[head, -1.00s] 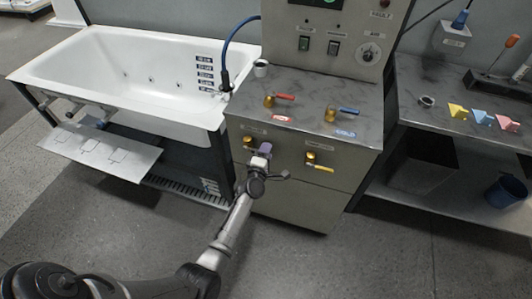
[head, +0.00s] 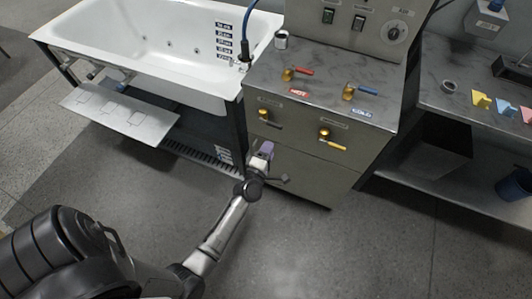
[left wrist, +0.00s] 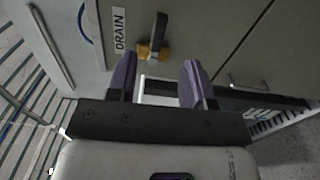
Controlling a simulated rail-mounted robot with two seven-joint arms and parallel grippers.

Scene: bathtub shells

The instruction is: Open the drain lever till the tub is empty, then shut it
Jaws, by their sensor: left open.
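The drain lever (head: 264,114) is a brass valve with a dark handle on the upper left of the grey cabinet's front. In the left wrist view the drain lever (left wrist: 152,48) sits beside a DRAIN label (left wrist: 119,30). Its handle lies sideways, pointing right along the panel in the head view. My left gripper (head: 264,150) has purple fingers and is below the lever, apart from it. In the left wrist view my left gripper (left wrist: 158,84) is open with nothing between its fingers. The white tub (head: 135,85) stands left; I cannot tell its water level. My right gripper is out of view.
A yellow-handled valve (head: 326,134) is right of the drain lever. Red (head: 297,72) and blue (head: 361,90) levers stand on the cabinet top, with a white cup (head: 281,40). A side bench (head: 440,75) holds coloured pieces. The floor in front is clear.

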